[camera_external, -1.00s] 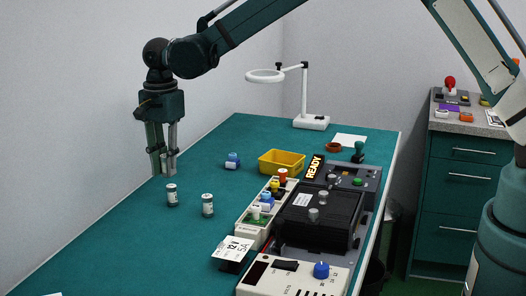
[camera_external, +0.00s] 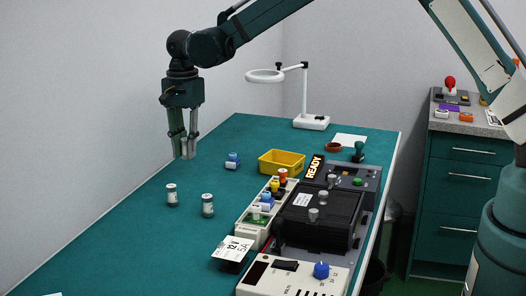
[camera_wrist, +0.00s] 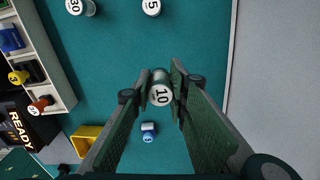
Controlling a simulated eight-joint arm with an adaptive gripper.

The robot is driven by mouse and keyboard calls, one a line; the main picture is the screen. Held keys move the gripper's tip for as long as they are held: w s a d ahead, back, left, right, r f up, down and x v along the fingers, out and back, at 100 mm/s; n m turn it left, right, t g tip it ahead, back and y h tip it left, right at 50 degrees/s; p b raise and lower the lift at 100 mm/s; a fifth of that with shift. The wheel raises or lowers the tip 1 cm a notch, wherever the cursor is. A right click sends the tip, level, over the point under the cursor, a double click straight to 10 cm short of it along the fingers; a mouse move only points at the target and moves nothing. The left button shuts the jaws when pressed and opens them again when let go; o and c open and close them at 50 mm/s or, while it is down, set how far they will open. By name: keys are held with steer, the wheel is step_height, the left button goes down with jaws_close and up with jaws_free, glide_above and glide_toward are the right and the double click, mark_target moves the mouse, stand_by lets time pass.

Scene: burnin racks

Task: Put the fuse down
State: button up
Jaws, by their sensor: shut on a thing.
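My gripper (camera_external: 186,148) is shut on a fuse (camera_wrist: 160,90), a grey-white cylinder whose end cap reads 10 in the wrist view. In the external view this fuse (camera_external: 188,149) is partly hidden between the fingers, above the far left part of the green table (camera_external: 130,240). Two similar upright fuses, a left one (camera_external: 172,195) and a right one (camera_external: 208,205), stand on the table nearer the camera. In the wrist view their caps show at the top edge, one reading 30 (camera_wrist: 76,7) and one ending in 5 (camera_wrist: 152,7).
A small blue-and-white piece (camera_external: 232,160) lies right of my gripper. A white ring lamp (camera_external: 265,76) stands behind. The table's left side is mostly clear.

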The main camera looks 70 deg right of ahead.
glide_above(189, 190)
steer(key=shift+f, duration=3.1)
steer(key=shift+f, duration=0.1)
steer(key=shift+f, duration=1.75)
steer(key=shift+f, duration=0.15)
steer(key=o, duration=0.9)
step_height(189, 190, up, 12)
steer(key=shift+r, duration=0.15)
